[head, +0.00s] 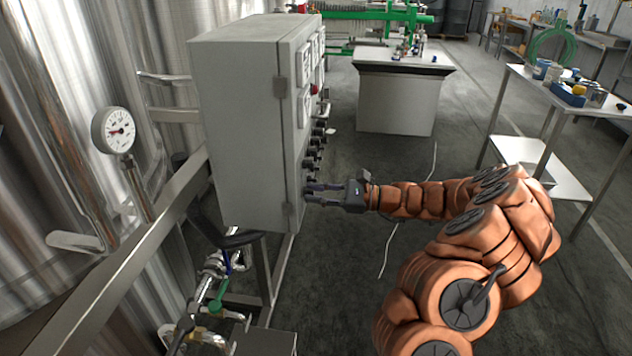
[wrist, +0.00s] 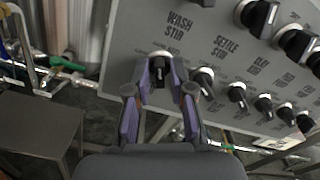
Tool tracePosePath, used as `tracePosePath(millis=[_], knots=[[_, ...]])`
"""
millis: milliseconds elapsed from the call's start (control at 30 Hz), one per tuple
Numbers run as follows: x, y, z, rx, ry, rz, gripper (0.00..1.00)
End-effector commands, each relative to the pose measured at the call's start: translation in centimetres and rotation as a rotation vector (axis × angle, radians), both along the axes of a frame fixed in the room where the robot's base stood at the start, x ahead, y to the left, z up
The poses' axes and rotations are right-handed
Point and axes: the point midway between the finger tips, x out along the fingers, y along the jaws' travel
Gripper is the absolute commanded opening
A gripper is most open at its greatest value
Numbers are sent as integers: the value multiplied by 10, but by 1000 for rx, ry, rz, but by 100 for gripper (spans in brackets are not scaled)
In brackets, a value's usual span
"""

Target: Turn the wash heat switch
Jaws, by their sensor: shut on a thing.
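A grey control cabinet (head: 245,120) stands left of centre in the head view, with black knobs on its front face. My gripper (head: 310,193) reaches it from the right, at the lower part of that face. In the wrist view my gripper (wrist: 160,78) has its two fingers on either side of a black switch knob with a pale collar (wrist: 160,55), the leftmost of the lower row, and is shut on it. The print "WASH STIR" (wrist: 180,25) is above this knob. I cannot read a wash heat label; the fingers cover part of the knob.
Close right of the held knob is another black knob (wrist: 205,82), with several more beyond it. Larger knobs (wrist: 258,15) sit above. Pipes and valves (head: 215,300) run below the cabinet. A pressure gauge (head: 115,130) stands left. Open floor (head: 350,270) lies below my arm.

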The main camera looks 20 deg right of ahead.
Motion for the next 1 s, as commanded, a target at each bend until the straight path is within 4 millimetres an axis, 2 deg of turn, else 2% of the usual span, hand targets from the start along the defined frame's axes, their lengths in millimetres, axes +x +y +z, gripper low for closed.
tracePosePath(millis=[300, 733, 767, 900, 1000], knots=[[0, 0, 0, 46, 69, 1, 0], [0, 0, -2, 49, 75, 0, 0], [0, 0, -2, 49, 75, 0, 23], [0, 0, -1, 49, 74, 1, 35], [0, 0, -1, 49, 74, 1, 35]])
